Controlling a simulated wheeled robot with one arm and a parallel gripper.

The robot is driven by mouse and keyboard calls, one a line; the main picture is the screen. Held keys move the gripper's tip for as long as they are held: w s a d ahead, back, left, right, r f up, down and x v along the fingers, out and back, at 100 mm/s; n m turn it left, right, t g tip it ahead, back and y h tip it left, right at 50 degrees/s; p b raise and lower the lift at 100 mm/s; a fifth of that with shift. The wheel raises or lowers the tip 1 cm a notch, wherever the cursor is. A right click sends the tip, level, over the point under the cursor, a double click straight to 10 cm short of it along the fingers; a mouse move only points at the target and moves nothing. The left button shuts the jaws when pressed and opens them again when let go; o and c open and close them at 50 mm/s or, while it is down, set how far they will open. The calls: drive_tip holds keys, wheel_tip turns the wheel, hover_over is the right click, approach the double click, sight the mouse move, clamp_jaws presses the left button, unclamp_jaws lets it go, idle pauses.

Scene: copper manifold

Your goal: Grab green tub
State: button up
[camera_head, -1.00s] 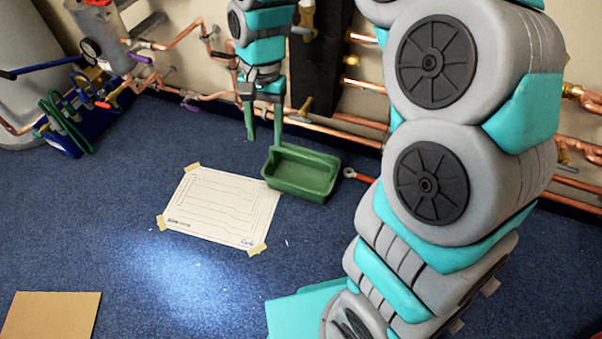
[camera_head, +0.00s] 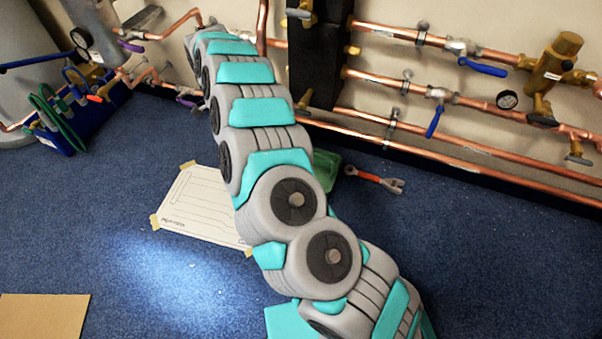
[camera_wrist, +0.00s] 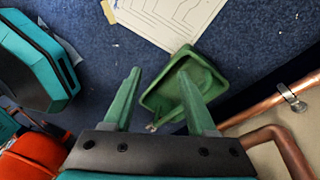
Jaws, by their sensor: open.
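The green tub (camera_head: 328,168) is on the blue floor, mostly hidden behind my arm in the head view. The wrist view shows it more fully, as a shallow rectangular green tub (camera_wrist: 157,99). My gripper (camera_wrist: 159,72) is open, with two green fingers spread apart. In the wrist view its right finger overlaps the inside of the tub, and its left finger is outside, left of the tub's rim. I cannot tell whether either finger touches the tub. The gripper is hidden by my arm in the head view.
A taped paper drawing (camera_head: 205,205) lies left of the tub. A red-handled wrench (camera_head: 374,179) lies to its right. Copper pipes (camera_head: 430,148) run along the wall behind. A blue tool caddy (camera_head: 85,115) stands back left. Cardboard (camera_head: 42,318) lies front left; open floor lies between.

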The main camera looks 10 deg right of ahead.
drive_tip(key=w+d+f+m+t+h+b, duration=0.1)
drive_tip(key=w+d+f+m+h, duration=0.15)
drive_tip(key=f, duration=0.25)
drive_tip(key=w+d+f+m+h+b, duration=0.1)
drive_tip(key=w+d+f+m, duration=0.1)
drive_tip(key=d+f+m, duration=0.15)
drive_tip(key=d+f, duration=0.2)
drive_tip(key=d, duration=0.2)
drive_tip(key=s+d+f+b, duration=0.1)
drive_tip(key=d, duration=0.4)
drive_tip(key=d+f, duration=0.2)
drive_tip(key=d, duration=0.2)
drive_tip(key=shift+s+d+f+b, duration=0.15)
drive_tip(key=shift+d+f+b, duration=0.1)
drive_tip(key=shift+f+b, duration=0.05)
clamp_jaws()
idle(1.0)
